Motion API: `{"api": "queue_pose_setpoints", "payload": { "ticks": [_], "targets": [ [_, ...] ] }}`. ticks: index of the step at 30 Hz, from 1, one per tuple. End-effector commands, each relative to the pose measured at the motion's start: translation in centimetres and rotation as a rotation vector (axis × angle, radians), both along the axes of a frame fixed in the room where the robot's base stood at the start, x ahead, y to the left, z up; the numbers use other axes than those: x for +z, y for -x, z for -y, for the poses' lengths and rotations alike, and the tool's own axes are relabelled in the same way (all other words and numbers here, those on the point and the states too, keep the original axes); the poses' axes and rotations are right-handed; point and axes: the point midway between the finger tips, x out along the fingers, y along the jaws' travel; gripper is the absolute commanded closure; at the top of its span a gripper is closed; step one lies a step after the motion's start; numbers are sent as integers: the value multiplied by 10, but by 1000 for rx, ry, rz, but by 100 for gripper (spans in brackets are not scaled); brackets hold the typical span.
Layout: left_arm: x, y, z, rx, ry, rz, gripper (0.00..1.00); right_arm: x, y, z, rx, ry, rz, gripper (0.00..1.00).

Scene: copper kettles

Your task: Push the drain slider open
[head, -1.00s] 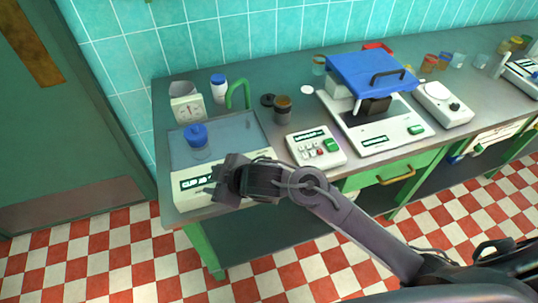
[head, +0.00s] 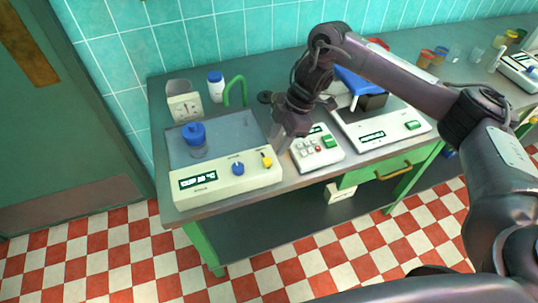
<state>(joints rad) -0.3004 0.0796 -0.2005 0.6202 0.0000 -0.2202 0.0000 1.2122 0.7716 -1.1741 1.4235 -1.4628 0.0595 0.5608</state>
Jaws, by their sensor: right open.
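A cream machine (head: 215,187) with a grey top plate stands at the left end of the counter. Its front panel has a display, a blue knob (head: 237,168) and a small yellow handle (head: 267,161) near the right end. The yellow handle looks like the drain slider, but the picture is too small to tell how far it is slid. My right gripper (head: 283,143) points down just right of and behind the yellow handle, open and empty as far as I see. I cannot tell whether it touches the machine. My left gripper is out of view.
A blue-lidded jar (head: 195,140) stands on the machine's plate. A keypad box (head: 317,150) is close right of my gripper. A white scale (head: 380,125) and blue lid (head: 360,85) are partly behind my arm. A dial scale (head: 185,107), white bottle (head: 216,88) and green hoop (head: 236,91) stand behind.

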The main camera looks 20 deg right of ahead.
Motion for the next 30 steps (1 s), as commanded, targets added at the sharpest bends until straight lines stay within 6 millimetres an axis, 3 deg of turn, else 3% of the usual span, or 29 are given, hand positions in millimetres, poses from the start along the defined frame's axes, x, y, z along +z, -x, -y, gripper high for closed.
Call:
{"api": "queue_pose_setpoints", "payload": {
  "ticks": [6, 12, 23, 30],
  "targets": [
    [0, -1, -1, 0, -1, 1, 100, -35, 2, -15, 2, -3, -5, 58],
    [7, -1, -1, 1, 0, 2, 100, -55, 1, -24, 1, -2, 0, 58],
    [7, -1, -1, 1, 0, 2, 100, -62, 1, -27, 2, -2, 3, 58],
    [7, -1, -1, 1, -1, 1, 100, -62, 1, -27, 2, -2, 3, 90]
  ]
}}
